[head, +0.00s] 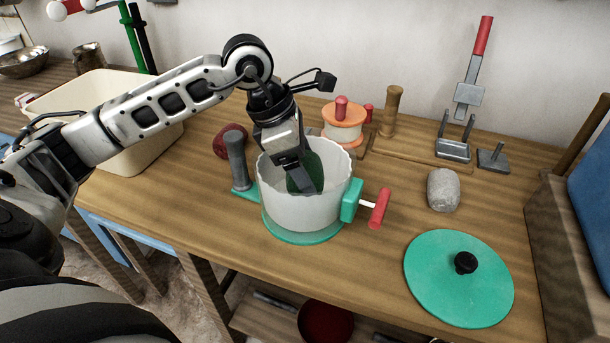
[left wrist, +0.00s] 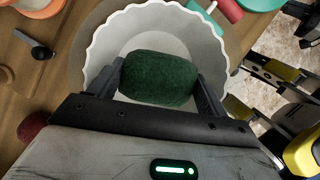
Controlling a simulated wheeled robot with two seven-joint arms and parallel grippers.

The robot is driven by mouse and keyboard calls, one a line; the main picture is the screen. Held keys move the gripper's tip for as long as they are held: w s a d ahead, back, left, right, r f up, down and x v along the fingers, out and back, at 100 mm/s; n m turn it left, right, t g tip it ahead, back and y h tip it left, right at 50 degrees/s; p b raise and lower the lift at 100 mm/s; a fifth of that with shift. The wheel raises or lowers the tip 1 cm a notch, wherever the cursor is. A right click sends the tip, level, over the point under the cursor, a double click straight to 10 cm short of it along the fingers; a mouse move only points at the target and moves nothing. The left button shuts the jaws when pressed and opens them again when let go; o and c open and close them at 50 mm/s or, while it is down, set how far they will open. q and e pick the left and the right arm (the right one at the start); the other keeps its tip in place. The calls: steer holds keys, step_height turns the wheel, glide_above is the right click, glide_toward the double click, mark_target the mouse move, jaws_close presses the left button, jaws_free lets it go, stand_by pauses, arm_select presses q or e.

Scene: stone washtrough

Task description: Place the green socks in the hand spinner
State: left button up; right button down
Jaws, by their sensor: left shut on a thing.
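The hand spinner (head: 308,208) is a white scalloped tub on a green base, with a grey upright handle on its left and a red-handled crank on its right. The green socks, a dark green roll (head: 308,172), are between the fingers of my left gripper (head: 304,180), inside the tub's mouth. In the left wrist view the green socks (left wrist: 158,79) are clamped between both fingers over the pale tub (left wrist: 106,47). I cannot tell whether they touch the tub's floor. The green lid (head: 445,285) with a black knob lies on the table. My right gripper is not in view.
A dark red roll (head: 230,142) lies behind the spinner's left side. A cream basin (head: 135,150) stands at the left. A grey stone (head: 443,190) and an orange-and-white spool-like thing (head: 343,127) stand nearby. A wooden box (head: 565,240) bounds the right side.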

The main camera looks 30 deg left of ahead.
arm_select(q)
step_height(320, 180, down, 4)
steer(key=shift+r, duration=0.25)
steer(key=shift+f, duration=0.15)
steer(key=o, duration=1.1)
steer(key=shift+c, duration=0.2)
